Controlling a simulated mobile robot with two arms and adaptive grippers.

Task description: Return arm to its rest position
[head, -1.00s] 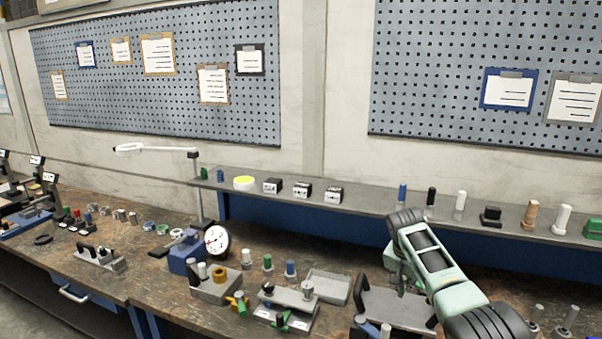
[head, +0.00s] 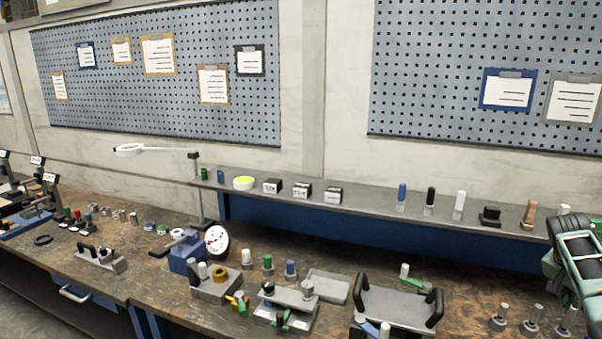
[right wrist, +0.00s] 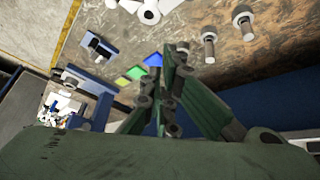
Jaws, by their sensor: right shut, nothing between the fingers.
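My right arm (head: 580,262) is at the far right edge of the head view, above the bench, partly cut off by the frame. In the right wrist view, the green and black fingers of my right gripper (right wrist: 172,72) are close together with nothing held between them. They hang above the bench top, apart from the things below. My left arm and gripper are not in view.
A grey tray with black handles (head: 400,306) stands on the bench (head: 475,285), left of my right arm. Several grey pegs stand near the arm. A shelf (head: 370,206) with small items runs behind.

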